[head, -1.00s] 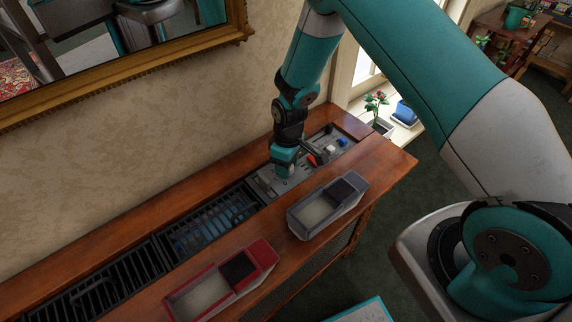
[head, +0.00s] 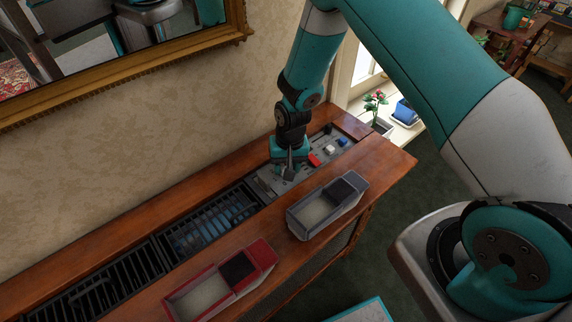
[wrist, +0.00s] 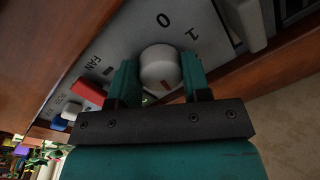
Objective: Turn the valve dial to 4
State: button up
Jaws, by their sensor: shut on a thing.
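The valve dial (wrist: 160,66) is a pale grey round knob on a grey panel, with the printed figures 0 and 1 beside it in the wrist view. A small reddish mark shows on the dial's side toward my gripper's body. My gripper (wrist: 159,76) has its two teal fingers on opposite sides of the dial and is shut on it. In the head view my gripper (head: 289,172) is down at the panel (head: 265,185), and it hides the dial. The other figures are hidden in the wrist view, so I cannot read the dial's setting.
A red switch (head: 314,160), a white one (head: 329,150) and a blue one (head: 342,142) sit on the panel right of my gripper. A grey tray (head: 292,218) and a red tray (head: 176,308) stand on the wooden mantel in front. Dark grilles (head: 208,228) lie left.

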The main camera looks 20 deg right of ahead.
jog(key=m, duration=0.6)
jog(key=shift+m, duration=0.3)
dwell(0.4)
jog(key=o, duration=0.9)
jog(key=r, duration=1.1)
jog(key=s+d+r, duration=0.1)
jog(key=r, duration=0.5)
jog(key=shift+r, duration=0.25)
